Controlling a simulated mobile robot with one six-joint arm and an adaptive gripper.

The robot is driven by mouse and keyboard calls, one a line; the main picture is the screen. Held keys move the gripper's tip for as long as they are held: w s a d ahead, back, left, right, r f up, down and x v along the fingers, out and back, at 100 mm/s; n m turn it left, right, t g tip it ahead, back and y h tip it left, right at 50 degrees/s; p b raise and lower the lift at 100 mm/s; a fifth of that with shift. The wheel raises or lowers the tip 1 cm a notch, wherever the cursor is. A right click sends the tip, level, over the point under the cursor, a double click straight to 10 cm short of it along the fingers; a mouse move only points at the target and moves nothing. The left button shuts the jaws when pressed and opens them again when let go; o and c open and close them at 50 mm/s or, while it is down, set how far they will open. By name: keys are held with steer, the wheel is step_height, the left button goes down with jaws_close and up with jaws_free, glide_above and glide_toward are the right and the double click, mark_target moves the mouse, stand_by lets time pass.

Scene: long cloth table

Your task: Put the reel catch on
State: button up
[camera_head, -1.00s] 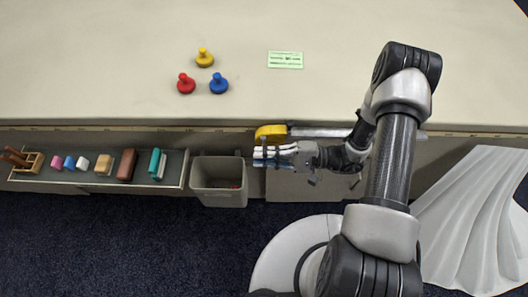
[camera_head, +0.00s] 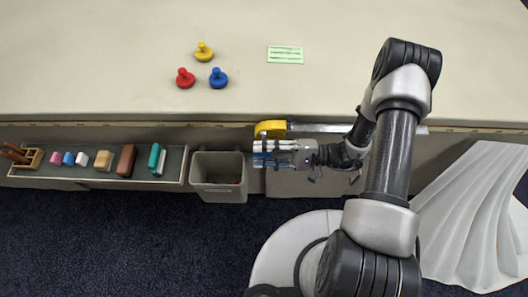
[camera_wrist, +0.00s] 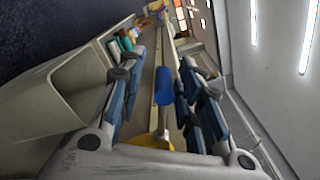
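A yellow part (camera_head: 270,128), which may be the reel catch, sits at the table's front edge at the end of a grey metal bar (camera_head: 315,128). In the wrist view a blue knob (camera_wrist: 164,86) stands on a thin stem above a yellow piece (camera_wrist: 150,142) low in the picture. My gripper (camera_head: 262,154) is just below the yellow part in the head view. In the wrist view my gripper (camera_wrist: 162,80) is open, with one finger on each side of the blue knob and a visible gap on both sides. Whether the catch is on or off cannot be told.
A grey bin (camera_head: 218,178) hangs left of my gripper. Further left is a tray (camera_head: 177,172) with several small blocks. Red (camera_head: 185,79), yellow (camera_head: 204,52) and blue (camera_head: 218,78) knobbed pieces and a green card (camera_head: 285,54) lie on the table (camera_head: 400,90). Much of the tabletop is clear.

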steer(key=shift+w, duration=0.1)
steer(key=shift+d, duration=0.55)
steer(key=d, duration=1.1)
steer(key=shift+s, duration=0.25)
steer(key=s+r+n+t+h, duration=0.2)
steer(key=s+r+h, duration=0.3)
steer(key=r+h, duration=0.4)
steer(key=s+d+r+n+t+h, duration=0.1)
steer(key=s+r+n+h, duration=0.3)
steer(key=r+h, duration=0.5)
steer(key=shift+s+d+r+n+t, duration=0.4)
steer(key=shift+s+r, duration=0.65)
steer(key=shift+r, duration=4.3)
steer(key=shift+a, duration=0.15)
